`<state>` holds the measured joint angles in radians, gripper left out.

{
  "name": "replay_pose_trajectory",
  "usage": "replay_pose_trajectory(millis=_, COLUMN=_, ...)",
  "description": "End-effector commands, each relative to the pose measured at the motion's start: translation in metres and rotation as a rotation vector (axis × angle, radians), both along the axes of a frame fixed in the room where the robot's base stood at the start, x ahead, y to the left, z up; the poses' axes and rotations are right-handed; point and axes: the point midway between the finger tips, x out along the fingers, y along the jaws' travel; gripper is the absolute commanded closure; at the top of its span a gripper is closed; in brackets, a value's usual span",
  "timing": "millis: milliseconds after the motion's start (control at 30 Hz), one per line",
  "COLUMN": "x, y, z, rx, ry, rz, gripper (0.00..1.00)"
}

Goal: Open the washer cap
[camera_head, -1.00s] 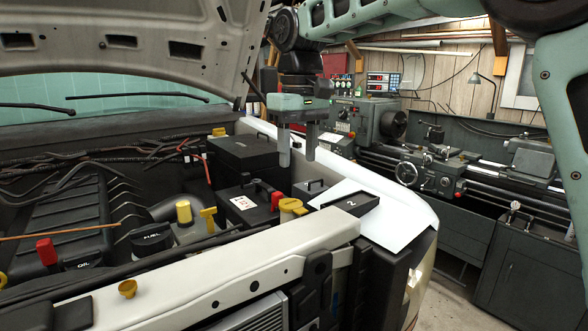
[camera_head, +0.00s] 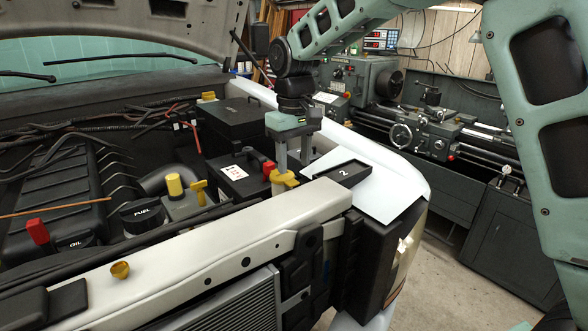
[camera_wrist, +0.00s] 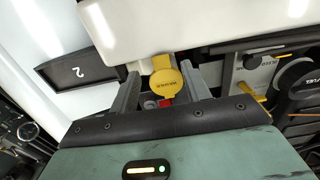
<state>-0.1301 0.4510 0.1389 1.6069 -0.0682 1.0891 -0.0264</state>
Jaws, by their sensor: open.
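The washer cap (camera_head: 284,181) is a yellow lid near the front right of the engine bay. In the wrist view the yellow cap (camera_wrist: 165,85), with dark lettering on its face, appears shut and lies between my fingers. My gripper (camera_head: 294,165) points down over it with the fingers apart; the wrist view also shows my gripper (camera_wrist: 160,76) open, one finger on each side of the cap. In the head view the fingers partly hide the area behind the cap. I cannot tell whether either finger touches it.
A black tray marked 2 (camera_head: 338,178) lies right of the cap on a white sheet. The pale front crossbar (camera_head: 225,245) runs in front. A fuel cap (camera_head: 142,215) and yellow-topped parts are further left.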

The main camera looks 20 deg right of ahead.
Motion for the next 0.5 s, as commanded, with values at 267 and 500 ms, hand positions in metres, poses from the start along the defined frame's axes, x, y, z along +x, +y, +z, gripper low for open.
replay_pose_trajectory(millis=267, x=0.000, y=0.000, z=-0.035, rx=0.000, ry=0.002, rz=0.001, gripper=0.53)
replay_pose_trajectory(millis=500, x=0.000, y=0.000, z=-0.041, rx=0.000, ry=0.000, rz=0.001, gripper=0.53)
